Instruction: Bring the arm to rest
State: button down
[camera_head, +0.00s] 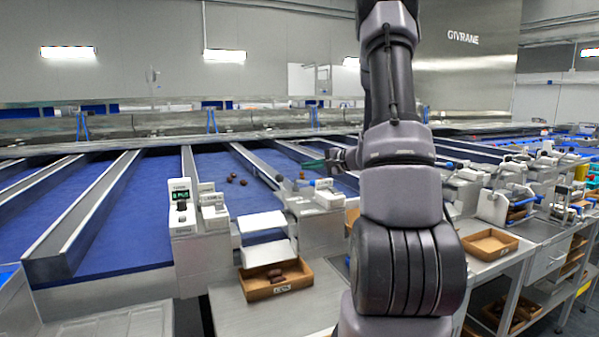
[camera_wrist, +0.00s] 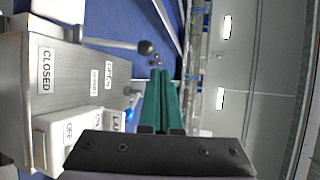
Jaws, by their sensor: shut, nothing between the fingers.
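My gripper (camera_wrist: 162,75) shows in the wrist view as two green fingers lying side by side, shut with nothing between them. In the head view a green fingertip of my gripper (camera_head: 314,164) pokes out left of my arm, above the right side of the blue belt. My arm stands upright in the middle right of the head view and hides most of the gripper and what lies behind it.
A grey control box (camera_wrist: 85,75) with a dark-knobbed lever (camera_wrist: 146,47) is close left of the fingers. Dates (camera_head: 233,178) lie on the blue belt (camera_head: 140,200). A wooden tray (camera_head: 258,292) holds dates; another tray (camera_head: 490,243) is empty.

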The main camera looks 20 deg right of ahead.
jog(key=r+v, duration=0.1)
jog(key=v, duration=0.3)
jog(key=s+a+r+n+g+y, duration=0.1)
jog(key=s+a+r+n+g, duration=0.25)
jog(key=s+a, duration=0.4)
jog(key=s+a+r+n+g+y, duration=0.1)
jog(key=s+a+r+n+g, duration=0.25)
jog(key=a, duration=0.65)
jog(key=s+r+n+h, duration=0.1)
jog(key=s+r+h, duration=0.1)
jog(key=s, duration=0.6)
jog(key=s+a+r+n+t+h, duration=0.1)
jog(key=s+r+h, duration=0.2)
jog(key=s, duration=0.6)
jog(key=shift+s+n+h, duration=0.3)
jog(key=shift+h, duration=0.8)
jog(key=shift+a, duration=0.15)
